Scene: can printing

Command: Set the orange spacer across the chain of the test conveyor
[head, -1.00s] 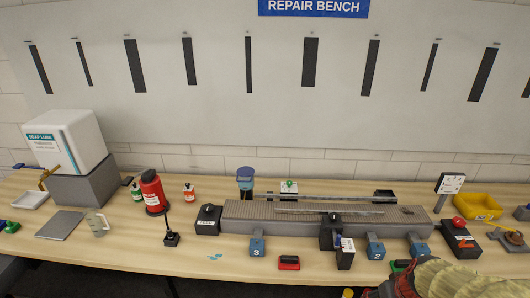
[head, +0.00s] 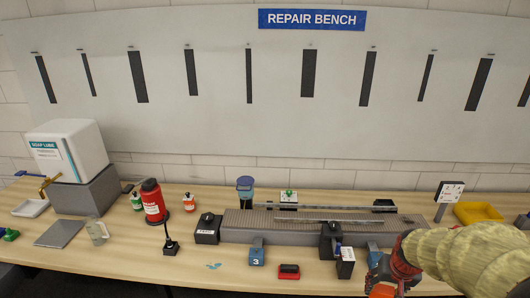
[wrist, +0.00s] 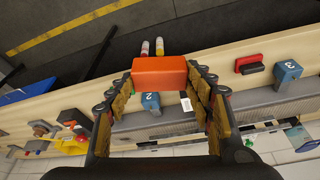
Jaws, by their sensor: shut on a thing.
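The orange spacer (wrist: 160,73) is a block held crosswise between the fingertips of my gripper (wrist: 161,82) in the wrist view. My gripper is shut on it. The test conveyor (head: 275,238) is a long grey bed with a ribbed brown chain (head: 285,216) on top, lying along the bench in the head view. My gripper (head: 382,280) is at the lower right there, in front of the conveyor's right end. In the wrist view the conveyor (wrist: 248,101) lies beyond the spacer.
Metal guide rails (head: 330,221) run along the chain. A dark block (head: 331,240) and a labelled box (head: 345,262) stand at the front. Blue numbered clamps (head: 256,256) and a red block (head: 289,271) are in front. A red extinguisher-like bottle (head: 153,202) stands left.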

